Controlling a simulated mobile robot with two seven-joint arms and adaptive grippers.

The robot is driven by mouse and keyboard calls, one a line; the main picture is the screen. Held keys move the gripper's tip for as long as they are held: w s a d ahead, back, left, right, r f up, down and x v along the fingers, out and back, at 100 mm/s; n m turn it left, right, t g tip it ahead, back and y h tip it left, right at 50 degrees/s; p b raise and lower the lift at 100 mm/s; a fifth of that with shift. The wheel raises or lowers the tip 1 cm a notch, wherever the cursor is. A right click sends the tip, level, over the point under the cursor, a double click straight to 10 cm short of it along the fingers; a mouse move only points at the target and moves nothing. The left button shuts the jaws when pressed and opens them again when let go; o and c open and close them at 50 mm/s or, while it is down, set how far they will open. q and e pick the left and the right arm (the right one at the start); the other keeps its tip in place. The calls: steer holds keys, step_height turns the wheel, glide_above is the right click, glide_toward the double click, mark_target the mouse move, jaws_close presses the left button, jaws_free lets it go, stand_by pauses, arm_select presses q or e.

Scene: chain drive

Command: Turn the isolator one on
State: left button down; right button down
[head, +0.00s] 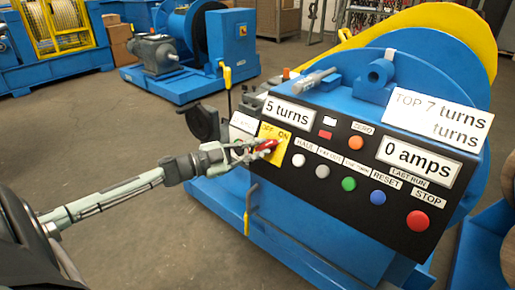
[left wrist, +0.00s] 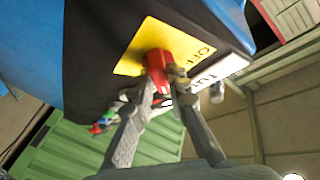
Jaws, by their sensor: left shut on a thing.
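The isolator is a red handle (head: 267,145) on a yellow plate (head: 271,131) marked OFF and ON, at the left end of the black control panel. In the head view the handle lies tilted, its right end higher, below the ON word. My left gripper (head: 250,150) reaches in from the left and is shut on the handle. In the left wrist view, the red handle (left wrist: 157,66) stands between the two fingertips (left wrist: 163,88), against the yellow plate (left wrist: 136,48). OFF is readable there; ON is not seen. My right gripper is not in view.
The black panel (head: 325,182) has a red stop button (head: 417,221), blue (head: 378,198) and green (head: 348,184) buttons, and displays reading 5 turns (head: 289,111) and 0 amps (head: 418,161). A dark lever (head: 203,122) stands left of the panel.

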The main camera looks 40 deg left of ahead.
arm_select(q)
steer(key=c, duration=1.5)
jaws_free()
steer(key=v, duration=1.2)
